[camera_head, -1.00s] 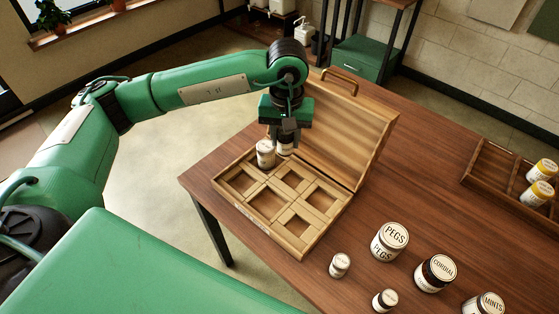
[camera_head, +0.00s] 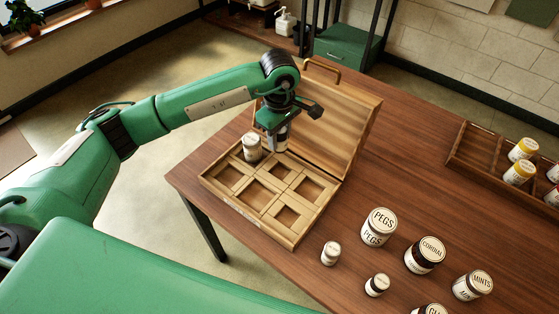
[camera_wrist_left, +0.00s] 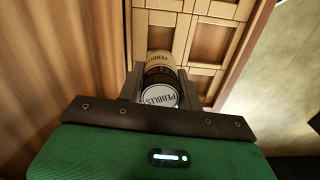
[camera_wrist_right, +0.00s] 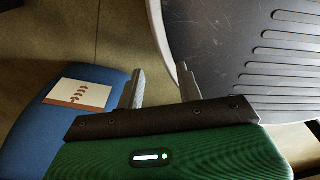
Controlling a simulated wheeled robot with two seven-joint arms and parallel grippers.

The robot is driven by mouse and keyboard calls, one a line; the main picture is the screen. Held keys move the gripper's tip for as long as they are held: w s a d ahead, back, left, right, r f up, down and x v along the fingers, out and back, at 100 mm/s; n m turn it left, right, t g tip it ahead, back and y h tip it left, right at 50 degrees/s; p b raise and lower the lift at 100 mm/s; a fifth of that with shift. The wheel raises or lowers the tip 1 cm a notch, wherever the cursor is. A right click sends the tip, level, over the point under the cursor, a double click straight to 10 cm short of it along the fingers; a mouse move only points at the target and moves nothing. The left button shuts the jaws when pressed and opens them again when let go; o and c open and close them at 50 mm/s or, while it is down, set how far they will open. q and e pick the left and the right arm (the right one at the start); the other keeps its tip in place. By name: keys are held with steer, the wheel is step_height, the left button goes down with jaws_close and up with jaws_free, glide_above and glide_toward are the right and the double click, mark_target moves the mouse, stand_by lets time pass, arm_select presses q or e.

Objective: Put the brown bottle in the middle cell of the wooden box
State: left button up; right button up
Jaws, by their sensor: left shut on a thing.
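My left gripper (camera_head: 276,131) is shut on a bottle labelled PEBBLES (camera_wrist_left: 160,95), with a dark-rimmed white top and a pale label band. In the head view the bottle hangs upright over the back row of the wooden box (camera_head: 247,217), near the open lid; its lower end is partly hidden. I cannot tell whether it touches the box. Another pale jar (camera_head: 252,148) stands in the box at the back left. Several cells are empty. The right wrist view shows my right gripper (camera_wrist_right: 162,88) open and empty.
The box's hinged lid (camera_head: 335,125) stands open behind the cells. Jars labelled PEGS (camera_head: 378,228), CORDIAL (camera_head: 424,254) and MINTS (camera_head: 473,286), plus smaller jars (camera_head: 331,253), stand at the right front. A wooden tray (camera_head: 470,150) with yellow-topped bottles is at the far right.

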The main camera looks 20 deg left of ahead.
arm_select(q)
step_height(320, 180, down, 6)
steer(key=shift+f+p, duration=0.25)
steer(key=shift+p, duration=0.25)
steer(key=shift+f, duration=0.55)
step_height(320, 180, down, 3)
steer(key=shift+f+p, duration=0.2)
steer(key=shift+p, duration=0.2)
steer(key=shift+f, duration=0.25)
steer(key=o, duration=1)
arm_select(e)
steer(key=shift+s+r, duration=0.2)
steer(key=shift+s, duration=0.4)
steer(key=shift+s+r, duration=0.15)
steer(key=shift+s, duration=0.4)
steer(key=shift+r, duration=0.1)
